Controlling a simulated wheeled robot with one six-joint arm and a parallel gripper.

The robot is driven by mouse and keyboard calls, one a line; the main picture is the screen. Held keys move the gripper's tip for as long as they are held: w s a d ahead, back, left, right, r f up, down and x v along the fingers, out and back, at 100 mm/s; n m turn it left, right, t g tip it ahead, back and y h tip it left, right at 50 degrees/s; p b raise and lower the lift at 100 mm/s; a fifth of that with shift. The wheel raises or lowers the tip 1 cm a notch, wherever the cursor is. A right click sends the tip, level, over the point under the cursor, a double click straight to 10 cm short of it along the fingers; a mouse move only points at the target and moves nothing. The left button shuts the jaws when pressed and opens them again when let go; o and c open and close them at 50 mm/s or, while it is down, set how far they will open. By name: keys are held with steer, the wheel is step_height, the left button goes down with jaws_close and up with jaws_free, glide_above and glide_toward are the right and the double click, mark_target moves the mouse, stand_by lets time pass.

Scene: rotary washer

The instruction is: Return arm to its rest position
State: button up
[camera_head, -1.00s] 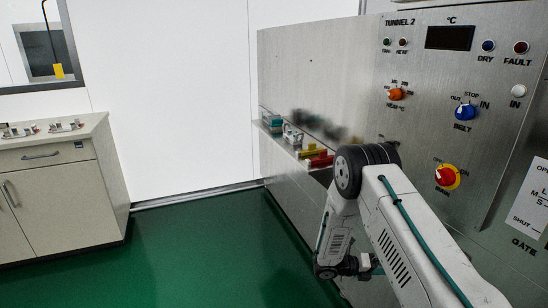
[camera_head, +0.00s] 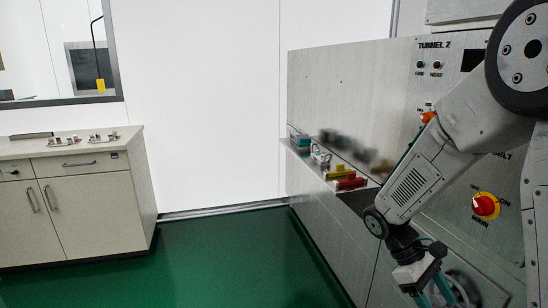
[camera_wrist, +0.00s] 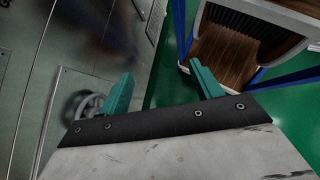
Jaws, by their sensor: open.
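My gripper (camera_head: 432,296) hangs low at the right of the head view, pointing down beside the front of the steel machine, with my arm folded above it. In the wrist view my gripper (camera_wrist: 162,88) shows two teal fingers spread wide apart, with nothing between them. Its fingertips are cut off at the bottom of the head view. The steel machine's panel (camera_head: 340,90) stands behind my arm, which hides much of its controls.
A red and yellow knob (camera_head: 485,206) and a round metal handwheel (camera_wrist: 84,104) are close to my arm. Small coloured items (camera_head: 345,178) lie on the machine's ledge. A cabinet (camera_head: 95,205) stands left. Green floor (camera_head: 230,260) is clear between. A wood-lined opening (camera_wrist: 235,50) shows in the wrist view.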

steer(key=s+a+r+m+t+y, duration=0.3)
steer(key=s+a+r+t, duration=0.1)
steer(key=s+r, duration=0.3)
steer(key=s+a+r+m+t+y, duration=0.3)
steer(key=s+a+r+m+t, duration=0.1)
steer(key=s+r, duration=0.4)
steer(key=shift+s+r, duration=0.25)
steer(key=shift+r, duration=0.6)
